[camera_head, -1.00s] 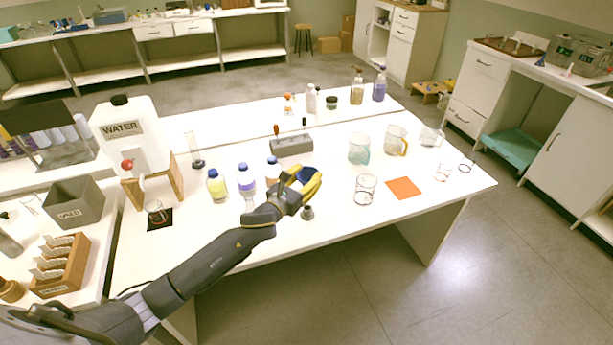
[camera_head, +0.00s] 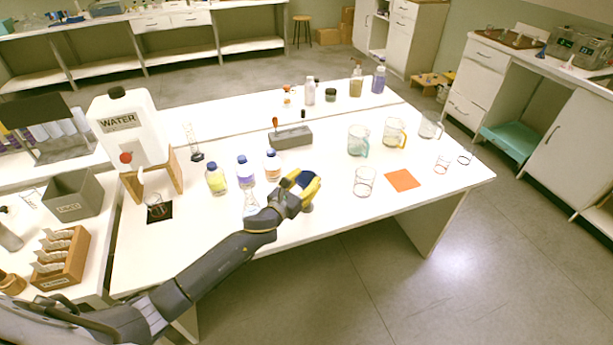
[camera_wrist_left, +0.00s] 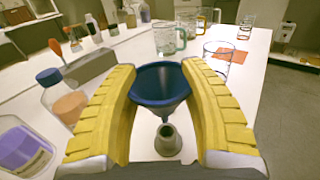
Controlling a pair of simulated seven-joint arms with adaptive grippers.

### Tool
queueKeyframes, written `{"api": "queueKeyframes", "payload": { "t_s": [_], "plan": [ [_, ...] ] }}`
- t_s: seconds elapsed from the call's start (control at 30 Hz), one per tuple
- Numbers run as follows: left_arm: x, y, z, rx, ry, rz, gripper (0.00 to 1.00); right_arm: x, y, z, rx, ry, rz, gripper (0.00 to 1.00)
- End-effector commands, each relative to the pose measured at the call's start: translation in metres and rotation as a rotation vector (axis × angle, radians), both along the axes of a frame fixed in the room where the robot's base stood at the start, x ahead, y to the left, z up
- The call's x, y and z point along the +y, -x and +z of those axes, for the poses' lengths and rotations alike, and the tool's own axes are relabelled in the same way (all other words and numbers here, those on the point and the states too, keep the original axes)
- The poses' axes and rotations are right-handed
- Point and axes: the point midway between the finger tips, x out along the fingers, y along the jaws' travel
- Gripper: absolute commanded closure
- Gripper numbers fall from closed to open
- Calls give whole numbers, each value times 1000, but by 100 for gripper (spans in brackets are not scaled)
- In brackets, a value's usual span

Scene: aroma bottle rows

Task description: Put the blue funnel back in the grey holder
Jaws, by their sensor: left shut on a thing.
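My left gripper (camera_head: 304,188) has its yellow fingers closed around the blue funnel (camera_head: 302,180), above the front part of the white table. In the left wrist view the funnel (camera_wrist_left: 160,83) sits wide mouth up between the fingers (camera_wrist_left: 160,95). The small grey holder (camera_wrist_left: 168,141) stands upright on the table beneath the funnel, its round opening showing near the spout. In the head view the holder (camera_head: 308,207) shows partly below the fingers. I cannot tell whether the spout tip is inside the holder. My right gripper is out of view.
Capped bottles (camera_head: 246,170) stand left of the gripper, with a flask (camera_head: 251,203) close to the arm. A grey block (camera_head: 294,137) is behind. A clear beaker (camera_head: 364,182) and an orange square (camera_head: 402,180) lie to the right.

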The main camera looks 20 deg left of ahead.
Motion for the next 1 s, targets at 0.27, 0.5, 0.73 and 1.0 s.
{"api": "queueKeyframes", "payload": {
  "t_s": [0.27, 0.5, 0.73, 1.0],
  "plan": [
    [0, 1, -8, 1, 1, -1, 73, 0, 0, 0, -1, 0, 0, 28],
    [0, 1, -8, 1, 1, -1, 73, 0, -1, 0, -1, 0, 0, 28],
    [0, 1, -8, 1, 0, -1, 73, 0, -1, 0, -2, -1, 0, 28],
    [0, 0, -8, 0, -1, -2, 73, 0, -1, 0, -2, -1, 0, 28]
  ]
}}
